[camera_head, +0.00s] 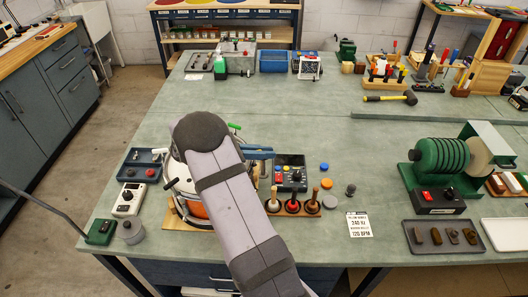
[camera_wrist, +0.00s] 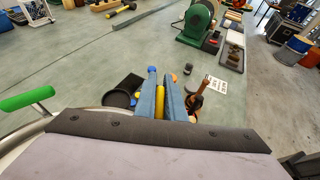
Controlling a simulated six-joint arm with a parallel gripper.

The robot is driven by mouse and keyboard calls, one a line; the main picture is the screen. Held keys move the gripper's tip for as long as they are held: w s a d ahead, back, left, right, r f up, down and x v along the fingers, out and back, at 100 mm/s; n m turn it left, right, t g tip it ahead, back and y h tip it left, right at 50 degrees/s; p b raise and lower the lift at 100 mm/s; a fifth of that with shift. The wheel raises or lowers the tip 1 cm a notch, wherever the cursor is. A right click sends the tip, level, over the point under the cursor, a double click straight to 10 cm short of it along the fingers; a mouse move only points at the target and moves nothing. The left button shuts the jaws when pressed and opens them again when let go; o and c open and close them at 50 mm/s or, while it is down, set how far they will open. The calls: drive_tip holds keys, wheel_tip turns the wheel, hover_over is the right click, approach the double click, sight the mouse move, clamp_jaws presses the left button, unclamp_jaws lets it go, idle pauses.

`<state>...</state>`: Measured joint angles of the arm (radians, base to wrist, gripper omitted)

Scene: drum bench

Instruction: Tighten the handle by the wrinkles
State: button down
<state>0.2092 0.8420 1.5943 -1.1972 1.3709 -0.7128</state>
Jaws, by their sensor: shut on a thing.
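The drum (camera_head: 179,184) has a pale rim and an orange side, and sits at the near left of the bench, mostly hidden behind my arm. A green handle (camera_head: 235,126) sticks out at its far side; it also shows at the left of the wrist view (camera_wrist: 27,98). My gripper (camera_head: 260,152) is at the drum's right side, its blue fingers close together. In the wrist view my gripper (camera_wrist: 160,101) is shut on a yellow handle (camera_wrist: 159,103), a narrow bar between the fingers. The drumhead and any wrinkles are hidden by my arm.
A blue tray (camera_head: 143,164) lies left of the drum. A green disc machine (camera_head: 438,168) is at the right. The bench middle is mostly clear.

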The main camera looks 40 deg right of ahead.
drive_tip(key=shift+s+a+m+g+y+b, duration=0.25)
drive_tip(key=shift+m+g+y, duration=0.55)
drive_tip(key=shift+m+g, duration=0.3)
drive_tip(key=shift+s+a+m+g+y+b, duration=0.15)
drive_tip(key=shift+s+m+g+y+b, duration=0.15)
drive_tip(key=shift+m+g+y, duration=0.65)
drive_tip(key=shift+s+a+m+g+y+b, duration=0.25)
drive_tip(key=shift+m+g+y, duration=0.4)
drive_tip(key=shift+m+g, duration=0.6)
drive_tip(key=shift+m, duration=0.3)
drive_tip(key=c, duration=1.8)
unclamp_jaws()
drive_tip(key=shift+c, duration=0.2)
drive_tip(key=shift+r+y, duration=0.1)
drive_tip(key=shift+y, duration=0.2)
